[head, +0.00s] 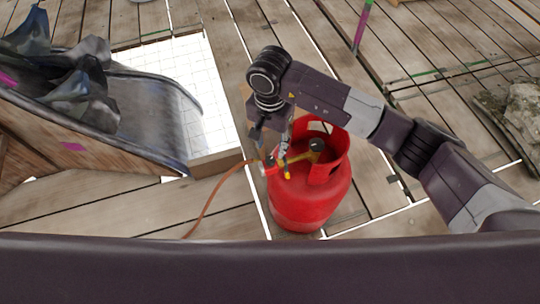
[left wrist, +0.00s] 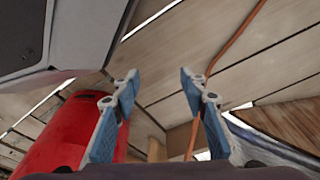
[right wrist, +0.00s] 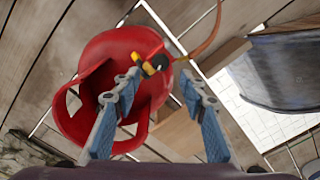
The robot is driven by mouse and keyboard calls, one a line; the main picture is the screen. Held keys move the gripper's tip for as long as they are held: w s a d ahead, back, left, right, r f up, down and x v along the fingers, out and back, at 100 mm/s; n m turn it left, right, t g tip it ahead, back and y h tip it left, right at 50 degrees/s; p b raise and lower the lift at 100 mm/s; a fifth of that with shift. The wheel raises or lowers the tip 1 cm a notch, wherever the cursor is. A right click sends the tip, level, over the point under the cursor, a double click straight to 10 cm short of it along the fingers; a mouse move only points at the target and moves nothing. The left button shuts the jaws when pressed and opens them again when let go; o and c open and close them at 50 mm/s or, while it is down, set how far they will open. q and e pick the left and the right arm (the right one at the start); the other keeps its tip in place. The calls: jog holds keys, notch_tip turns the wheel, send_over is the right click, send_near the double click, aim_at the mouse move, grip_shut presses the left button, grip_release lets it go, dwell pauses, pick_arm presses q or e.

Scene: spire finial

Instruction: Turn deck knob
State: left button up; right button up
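A red gas cylinder (head: 305,205) stands upright on the wooden deck, with a collar around its top. A yellow-and-dark valve with a round dark knob (head: 317,145) sits inside the collar; it also shows in the right wrist view (right wrist: 158,61). My right gripper (head: 283,150) reaches down over the left side of the cylinder's top. In the right wrist view its fingers (right wrist: 162,92) are apart and empty, with the valve beyond them. My left gripper (left wrist: 155,83) is open and empty; the cylinder (left wrist: 62,138) shows behind its left finger. The left gripper is outside the head view.
An orange hose (head: 217,195) runs from the valve across the deck to the left. A wooden-sided structure (head: 95,140) with dark crumpled pieces and a white tiled panel (head: 185,70) stand left. A rock (head: 515,112) lies at the right. Open planks lie behind the cylinder.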

aim_at(270, 160)
pick_arm(q)
jog(key=shift+w+r, duration=0.65)
jog(key=shift+r, duration=0.1)
pick_arm(e)
notch_tip(270, 160, down, 7)
jog(key=shift+r, duration=0.1)
grip_shut()
